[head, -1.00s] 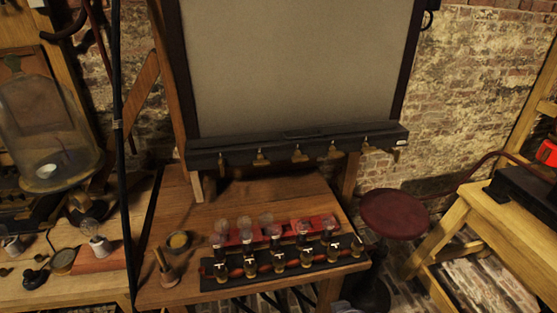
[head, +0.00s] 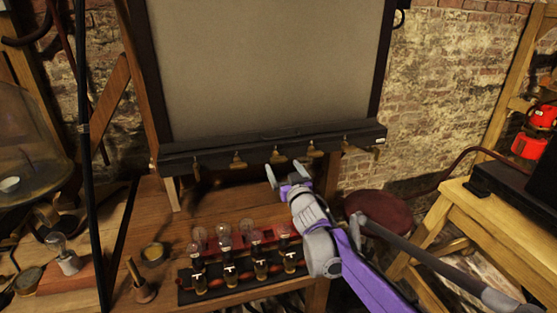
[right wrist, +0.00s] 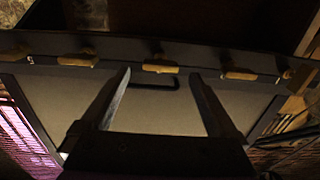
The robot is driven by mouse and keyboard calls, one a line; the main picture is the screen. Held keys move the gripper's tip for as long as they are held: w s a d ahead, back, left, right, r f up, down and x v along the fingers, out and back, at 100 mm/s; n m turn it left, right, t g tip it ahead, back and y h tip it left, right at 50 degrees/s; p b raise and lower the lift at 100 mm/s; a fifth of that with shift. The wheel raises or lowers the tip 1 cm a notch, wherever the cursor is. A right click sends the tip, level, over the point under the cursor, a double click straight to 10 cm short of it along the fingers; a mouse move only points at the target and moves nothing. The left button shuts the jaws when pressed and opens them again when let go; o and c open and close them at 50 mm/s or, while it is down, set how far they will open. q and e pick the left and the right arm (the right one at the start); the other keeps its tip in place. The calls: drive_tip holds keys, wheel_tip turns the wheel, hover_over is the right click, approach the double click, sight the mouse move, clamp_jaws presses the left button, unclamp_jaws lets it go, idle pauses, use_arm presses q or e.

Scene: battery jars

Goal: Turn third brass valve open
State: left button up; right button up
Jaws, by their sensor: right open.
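A row of several small brass valves hangs along the underside of the black rail (head: 215,150) below the large grey panel. The third brass valve (head: 276,156), the middle one, hangs just above my right gripper (head: 286,173). My right gripper is open and empty, with its fingers pointing up toward the rail. In the right wrist view the third valve's handle (right wrist: 160,68) lies crosswise, centred between the two open fingertips (right wrist: 161,76) and seemingly beyond them. I cannot tell whether any finger touches it. My left gripper is in neither current view.
Below the rail, a wooden table (head: 225,207) carries several glass-topped jars (head: 230,262) in a dark rack, partly hidden by my right arm. A dark red stool (head: 378,212) stands to the right. Neighbouring valves (head: 313,150) hang close on both sides.

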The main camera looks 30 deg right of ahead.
sight(280, 162)
drive_tip(key=x, duration=0.5)
drive_tip(key=shift+w, duration=0.25)
drive_tip(key=c, duration=1.4)
